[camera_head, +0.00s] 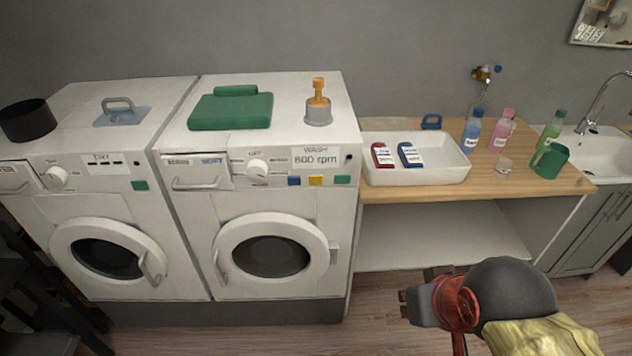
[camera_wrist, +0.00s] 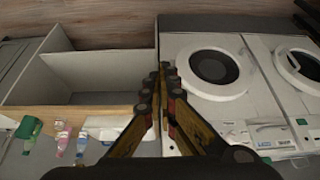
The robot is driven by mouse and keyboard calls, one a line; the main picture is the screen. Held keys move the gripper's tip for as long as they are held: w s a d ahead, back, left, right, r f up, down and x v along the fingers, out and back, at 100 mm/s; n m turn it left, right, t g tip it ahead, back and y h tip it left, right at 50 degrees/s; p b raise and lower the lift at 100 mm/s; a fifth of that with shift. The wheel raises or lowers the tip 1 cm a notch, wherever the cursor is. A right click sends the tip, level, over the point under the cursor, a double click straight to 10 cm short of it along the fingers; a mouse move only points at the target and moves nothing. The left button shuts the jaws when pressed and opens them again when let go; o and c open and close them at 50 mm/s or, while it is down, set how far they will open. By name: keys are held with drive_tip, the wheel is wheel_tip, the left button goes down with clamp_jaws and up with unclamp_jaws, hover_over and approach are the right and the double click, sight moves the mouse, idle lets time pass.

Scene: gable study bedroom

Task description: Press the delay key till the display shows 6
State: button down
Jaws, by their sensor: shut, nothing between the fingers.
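The right machine, a white front-loading washer (camera_head: 340,225), has a display (camera_head: 318,160) that reads "800 rpm" under a small heading, apparently "WASH". Below it sit a blue key (camera_head: 294,181), a yellow key (camera_head: 316,181) and a green key (camera_head: 342,180); I cannot read which is delay. The left machine (camera_head: 190,225) has a panel (camera_head: 105,161) marked "DRY" with dashes and one green key (camera_head: 140,185). My gripper (camera_head: 404,304) is shut and empty, low in front of the counter, right of the washer and apart from it. It also shows in the wrist view (camera_wrist: 160,76).
A wooden counter (camera_head: 480,189) right of the washer holds a white tray (camera_head: 418,174) with red and blue items, several bottles and a green mug (camera_head: 549,160). Dark furniture (camera_head: 35,285) is at left.

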drive_tip(key=w+a+f+m+g+y+p, duration=0.2)
drive_tip(key=a+f+m+g+y+p, duration=0.3)
drive_tip(key=f, duration=0.4)
drive_tip(key=w+a+f+m+y+p, duration=0.35)
drive_tip(key=w+a+m+y, duration=0.35)
drive_tip(key=a+m, duration=0.45)
drive_tip(key=w+f+m+t+p, duration=0.15)
drive_tip(key=w+m+t, duration=0.45)
drive_tip(key=w+m, duration=0.7)
drive_tip(key=w+d+r+m+t, duration=0.3)
drive_tip(key=w+r+m+t, duration=0.1)
drive_tip(key=w, duration=0.5)
drive_tip(key=shift+w+d+m+t+h, duration=0.4)
drive_tip(key=shift+m+t, duration=0.25)
drive_tip(key=shift+t, duration=0.05)
